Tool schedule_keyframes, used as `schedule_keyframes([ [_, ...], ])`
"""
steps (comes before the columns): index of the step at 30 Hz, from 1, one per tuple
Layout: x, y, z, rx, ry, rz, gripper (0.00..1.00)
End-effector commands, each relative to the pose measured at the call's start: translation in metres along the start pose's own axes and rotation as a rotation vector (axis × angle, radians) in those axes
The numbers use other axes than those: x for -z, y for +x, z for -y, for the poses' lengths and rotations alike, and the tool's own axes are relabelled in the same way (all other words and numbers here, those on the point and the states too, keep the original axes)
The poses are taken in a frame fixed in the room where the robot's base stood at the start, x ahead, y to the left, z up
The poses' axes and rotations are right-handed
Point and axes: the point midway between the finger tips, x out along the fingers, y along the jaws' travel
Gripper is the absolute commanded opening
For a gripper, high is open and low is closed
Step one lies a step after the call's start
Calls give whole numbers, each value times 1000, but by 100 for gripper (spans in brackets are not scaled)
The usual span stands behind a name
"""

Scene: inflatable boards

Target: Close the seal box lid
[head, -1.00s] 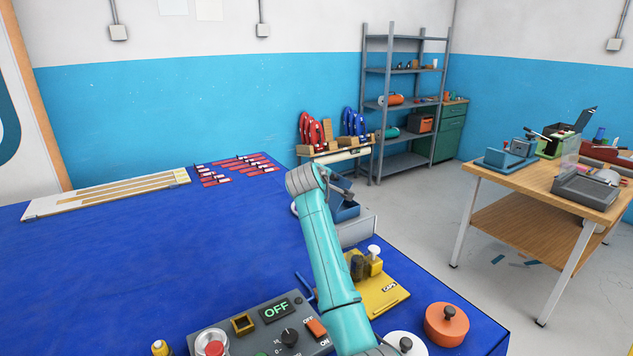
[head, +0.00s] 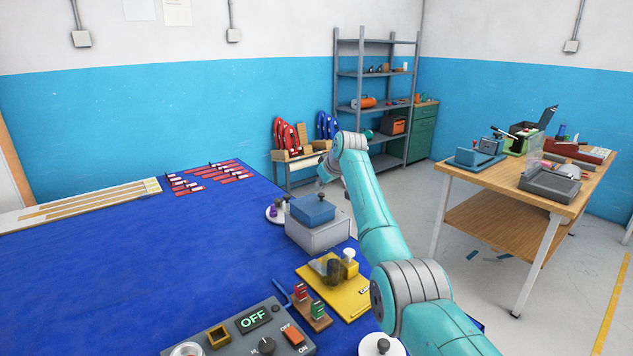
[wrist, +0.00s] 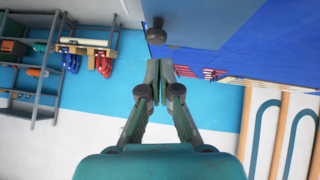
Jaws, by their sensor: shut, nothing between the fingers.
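The seal box (head: 322,236) is a light grey box at the far right part of the blue table in the head view. Its blue lid (head: 308,210) lies over the top, with a small dark knob on it. I cannot tell whether the lid sits fully flush. My gripper (head: 321,184) is just above and behind the lid, partly hidden by my arm. In the wrist view my gripper (wrist: 158,78) has its fingertips together and empty. The lid (wrist: 205,18) and its dark knob (wrist: 156,32) show just beyond the fingertips, apart from them.
A yellow plate (head: 338,290) with a white-knobbed fixture stands in front of the box. A small wooden rack (head: 311,318), a grey control panel (head: 245,335) and a white round lid (head: 381,346) are nearer. The table's left middle is clear.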

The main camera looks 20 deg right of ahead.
Motion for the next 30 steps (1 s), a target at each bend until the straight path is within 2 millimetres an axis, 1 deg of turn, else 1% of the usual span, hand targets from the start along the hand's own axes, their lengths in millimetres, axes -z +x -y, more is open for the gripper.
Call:
schedule_keyframes([
  [1, -2, 1, -3, 24, 24, 1, 0],
  [5, -7, 7, -3, 77, 68, 2, 0],
  [15, -13, 15, -3, 71, 63, 0, 0],
  [30, -14, 16, -3, 71, 62, 1, 0],
])
